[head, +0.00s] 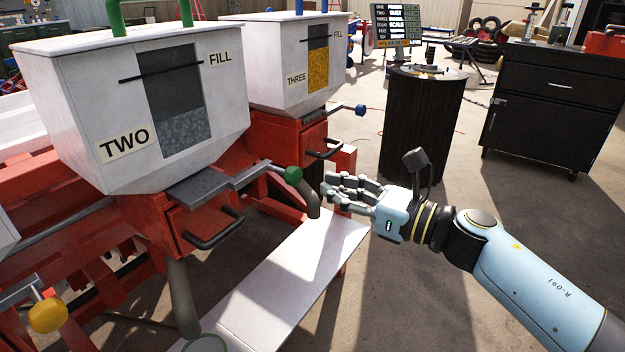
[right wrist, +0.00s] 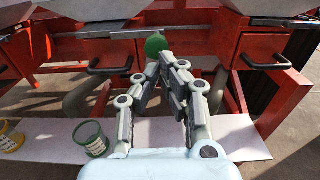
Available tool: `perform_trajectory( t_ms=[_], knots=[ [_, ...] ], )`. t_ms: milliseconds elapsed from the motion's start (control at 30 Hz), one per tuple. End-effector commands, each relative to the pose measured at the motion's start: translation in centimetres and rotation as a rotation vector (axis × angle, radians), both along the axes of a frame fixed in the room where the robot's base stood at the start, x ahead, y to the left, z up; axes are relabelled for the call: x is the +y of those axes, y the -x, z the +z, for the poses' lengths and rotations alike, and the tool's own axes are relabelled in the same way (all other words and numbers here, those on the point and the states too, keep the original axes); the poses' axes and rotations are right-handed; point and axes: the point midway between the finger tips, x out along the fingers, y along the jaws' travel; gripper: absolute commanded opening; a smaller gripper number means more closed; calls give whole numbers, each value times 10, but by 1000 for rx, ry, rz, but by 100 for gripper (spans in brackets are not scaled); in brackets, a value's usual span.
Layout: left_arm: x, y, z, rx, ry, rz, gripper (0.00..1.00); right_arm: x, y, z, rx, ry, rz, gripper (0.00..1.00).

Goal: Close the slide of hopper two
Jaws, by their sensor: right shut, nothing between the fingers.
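Hopper two (head: 150,110) is a white bin with a TWO label and a grey fill visible in its window. Its slide (head: 215,184) is a grey metal plate and bar that sticks out from under the bin, ending in a green knob (head: 293,174). My right gripper (head: 330,189) is shut and empty, just right of the green knob in the head view. In the right wrist view the knob (right wrist: 156,44) shows just beyond the closed fingertips (right wrist: 166,62); I cannot tell whether they touch it. My left gripper is not in view.
Hopper three (head: 290,65), with a blue knob (head: 361,110), stands behind. A yellow knob (head: 48,315) is at lower left. Black handles (head: 213,230) jut from the red frame. A white board (head: 290,270) lies below; a green-rimmed cup (right wrist: 91,138) stands on it.

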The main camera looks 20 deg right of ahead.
Motion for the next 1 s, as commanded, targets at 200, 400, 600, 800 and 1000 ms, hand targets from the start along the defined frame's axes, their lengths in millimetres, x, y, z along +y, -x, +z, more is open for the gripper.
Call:
perform_trajectory(
  t_ms=[200,400,600,800,1000],
  knots=[
    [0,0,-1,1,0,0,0,21,-27,0,0,-2,1,0],
    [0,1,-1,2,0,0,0,28,-36,0,1,-1,1,0],
    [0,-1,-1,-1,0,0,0,29,-36,0,1,1,1,0],
    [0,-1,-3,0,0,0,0,32,-41,-1,-1,-1,0,0],
    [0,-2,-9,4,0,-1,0,55,-71,-2,0,-3,0,0]
  ],
)
